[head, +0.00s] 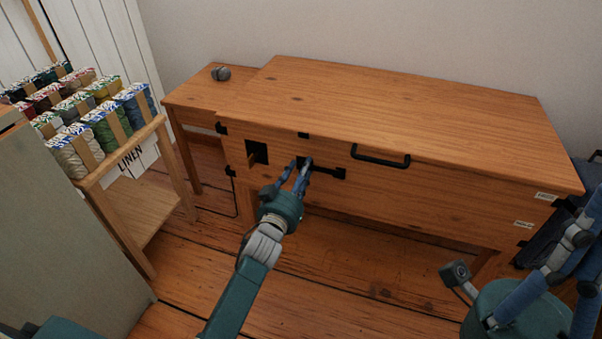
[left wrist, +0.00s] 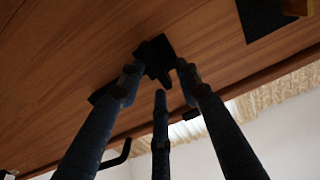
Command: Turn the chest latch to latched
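The wooden chest (head: 420,125) stands against the wall with its lid down. On its front is the black latch (head: 327,172), a bar lying roughly level and reaching right from my left gripper (head: 299,163). In the left wrist view the latch's dark knob (left wrist: 157,57) sits between the fingertips of my left gripper (left wrist: 158,78). The fingers are spread around the knob, with small gaps seeming to show; contact is hard to judge. In the head view the fingers partly hide the latch's left end. My right gripper (head: 570,255) is at the lower right, away from the chest, its fingertips partly out of frame.
A black handle (head: 381,157) sticks out right of the latch. A dark square opening (head: 257,152) is to its left. A side table (head: 195,95) with a small grey object (head: 221,73) and a yarn rack (head: 130,150) stand left. Wooden floor (head: 330,265) lies in front.

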